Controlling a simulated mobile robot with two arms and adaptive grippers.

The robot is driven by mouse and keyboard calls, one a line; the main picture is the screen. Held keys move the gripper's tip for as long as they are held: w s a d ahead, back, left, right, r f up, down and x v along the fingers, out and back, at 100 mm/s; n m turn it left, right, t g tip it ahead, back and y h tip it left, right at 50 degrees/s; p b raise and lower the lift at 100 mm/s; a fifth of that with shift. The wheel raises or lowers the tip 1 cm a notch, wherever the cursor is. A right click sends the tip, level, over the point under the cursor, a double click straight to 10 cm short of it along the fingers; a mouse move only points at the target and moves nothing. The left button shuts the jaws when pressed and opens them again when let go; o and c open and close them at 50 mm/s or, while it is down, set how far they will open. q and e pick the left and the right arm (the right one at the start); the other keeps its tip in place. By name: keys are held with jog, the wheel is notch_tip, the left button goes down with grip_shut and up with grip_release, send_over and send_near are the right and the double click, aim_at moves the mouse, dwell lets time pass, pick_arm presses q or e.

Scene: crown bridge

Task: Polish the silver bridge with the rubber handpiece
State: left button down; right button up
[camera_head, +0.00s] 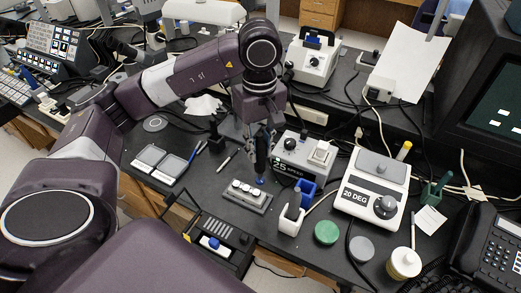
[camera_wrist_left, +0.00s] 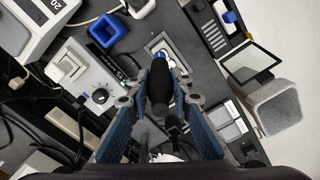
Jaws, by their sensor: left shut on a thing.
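My left gripper (camera_head: 262,140) is above the bench, shut on the dark rubber handpiece (camera_head: 261,158), which points down with a blue tip. The silver bridge (camera_head: 244,188) lies on a grey block (camera_head: 236,200) below. The tip is at the right end of the bridge; I cannot tell whether it touches. In the left wrist view the handpiece (camera_wrist_left: 158,88) stands between the blue fingers, in front of the block (camera_wrist_left: 160,42), and hides part of it. My right gripper is not in view.
A white machine (camera_head: 350,208) is further right. An open tray (camera_head: 232,256) lies in front, and two flat dishes (camera_head: 163,175) are to the left.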

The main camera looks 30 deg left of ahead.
pick_arm(q)
jog(key=shift+d+r+p, duration=0.2)
jog(key=shift+r+p, duration=0.25)
jog(key=shift+r, duration=0.75)
jog(key=shift+a, duration=0.15)
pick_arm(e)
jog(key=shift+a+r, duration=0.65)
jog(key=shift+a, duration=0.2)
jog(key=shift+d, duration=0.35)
